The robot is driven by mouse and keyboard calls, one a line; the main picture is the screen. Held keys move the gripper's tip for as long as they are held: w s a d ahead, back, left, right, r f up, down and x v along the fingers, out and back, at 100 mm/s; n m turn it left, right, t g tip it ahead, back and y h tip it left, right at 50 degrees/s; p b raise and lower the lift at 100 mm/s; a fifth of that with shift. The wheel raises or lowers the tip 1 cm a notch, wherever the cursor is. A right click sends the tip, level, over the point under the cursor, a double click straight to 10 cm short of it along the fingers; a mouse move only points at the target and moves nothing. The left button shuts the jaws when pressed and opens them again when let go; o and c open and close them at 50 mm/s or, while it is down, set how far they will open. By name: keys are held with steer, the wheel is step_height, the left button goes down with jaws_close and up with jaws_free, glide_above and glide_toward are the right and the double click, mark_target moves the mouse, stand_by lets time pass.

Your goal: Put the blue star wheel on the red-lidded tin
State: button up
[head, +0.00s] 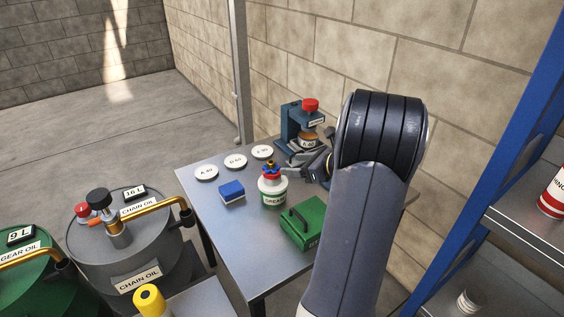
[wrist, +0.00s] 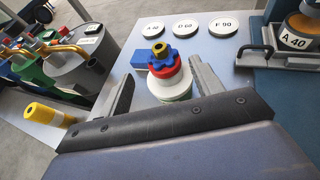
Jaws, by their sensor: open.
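The blue star wheel (wrist: 161,60) sits on top of the red-lidded tin (wrist: 170,86), with a yellow hub above it. In the head view the tin (head: 272,194) is white with a green label, upright on the metal table, and the blue wheel (head: 271,170) shows at its top. Whether the wheel is seated fully on the lid I cannot tell. My gripper (wrist: 163,68) is open. In the wrist view its fingers appear either side of the wheel and lid, with gaps; in the head view my gripper (head: 303,160) is just right of the tin.
A blue block (head: 232,192) and a green box (head: 303,224) flank the tin. Three white labelled discs (head: 235,161) lie behind. A blue press (head: 292,124) holding a jar stands behind my gripper. Drums (head: 132,245) stand left of the table; a blue rack is right.

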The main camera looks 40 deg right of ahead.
steer(key=shift+v, duration=1.35)
